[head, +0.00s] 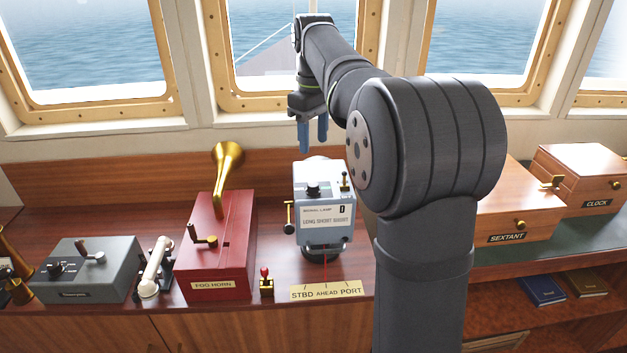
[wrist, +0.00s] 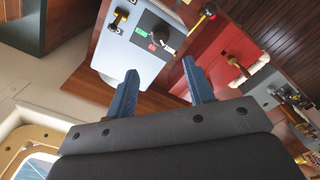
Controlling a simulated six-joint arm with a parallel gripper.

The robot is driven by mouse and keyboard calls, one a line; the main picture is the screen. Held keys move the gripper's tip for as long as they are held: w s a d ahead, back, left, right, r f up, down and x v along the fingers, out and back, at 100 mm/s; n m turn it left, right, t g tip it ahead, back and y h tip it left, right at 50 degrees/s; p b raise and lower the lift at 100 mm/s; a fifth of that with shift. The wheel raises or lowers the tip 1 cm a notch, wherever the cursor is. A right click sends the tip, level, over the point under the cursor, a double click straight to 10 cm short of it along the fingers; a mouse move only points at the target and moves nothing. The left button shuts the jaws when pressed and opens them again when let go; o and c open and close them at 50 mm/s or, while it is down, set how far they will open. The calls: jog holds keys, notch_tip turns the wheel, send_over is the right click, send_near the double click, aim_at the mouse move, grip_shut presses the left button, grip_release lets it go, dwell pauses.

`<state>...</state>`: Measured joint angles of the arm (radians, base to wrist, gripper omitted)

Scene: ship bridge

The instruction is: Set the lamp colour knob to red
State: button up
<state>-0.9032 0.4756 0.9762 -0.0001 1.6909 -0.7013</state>
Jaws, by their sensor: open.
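The signal lamp (head: 325,236) is a pale grey box standing on the wooden console, with a label plate on its front. The black colour knob (head: 313,190) sits on its top face. In the wrist view the knob (wrist: 161,32) has a green mark on its left and a red mark just below it. I cannot tell which mark it points to. My gripper (head: 313,145) is above the lamp, blue fingers pointing down, apart from the knob. In the wrist view the gripper (wrist: 159,67) is open and empty, its fingertips short of the knob.
A brass-tipped lever (head: 289,215) sticks out at the lamp's left side, and a small brass switch (head: 345,181) stands on its top right. The red fog horn box (head: 217,245) with its brass horn is to the left. The sextant box (head: 515,205) is to the right.

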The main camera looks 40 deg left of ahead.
aim_at(313, 184)
notch_tip(313, 184, down, 12)
jog(key=shift+r, duration=0.1)
jog(key=shift+c, duration=0.2)
jog(key=c, duration=0.9)
